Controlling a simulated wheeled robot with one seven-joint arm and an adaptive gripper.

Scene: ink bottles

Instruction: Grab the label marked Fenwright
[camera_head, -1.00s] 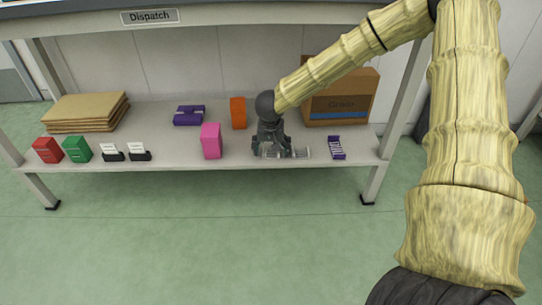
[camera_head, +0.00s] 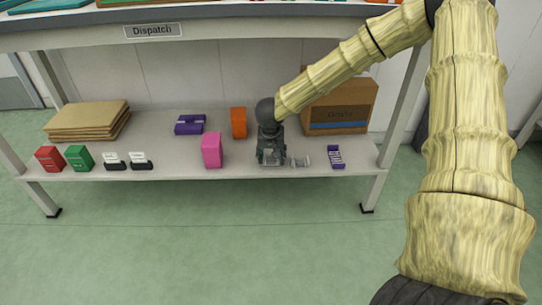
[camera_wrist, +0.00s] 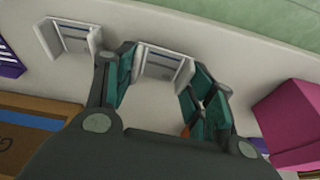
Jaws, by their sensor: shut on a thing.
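My gripper (camera_head: 269,157) is low over the shelf near its front edge. In the wrist view, its teal-padded fingers (camera_wrist: 163,88) are on both sides of a pale grey, label-like piece (camera_wrist: 163,66) with a blue-grey lined face. It is shut on this piece, which still appears to be at the shelf surface. A second, similar grey piece (camera_wrist: 70,37) lies beside it, outside the fingers; it also shows in the head view (camera_head: 300,162). No wording can be read on either piece, so I cannot tell which is marked Fenwright.
A pink box (camera_head: 212,150) and an orange box (camera_head: 239,123) stand left of my gripper. A purple rack (camera_head: 336,157) and a cardboard box (camera_head: 341,108) are to the right. Farther left are two card holders (camera_head: 140,161), green (camera_head: 79,158) and red (camera_head: 50,159) boxes, and flat cardboard (camera_head: 88,121).

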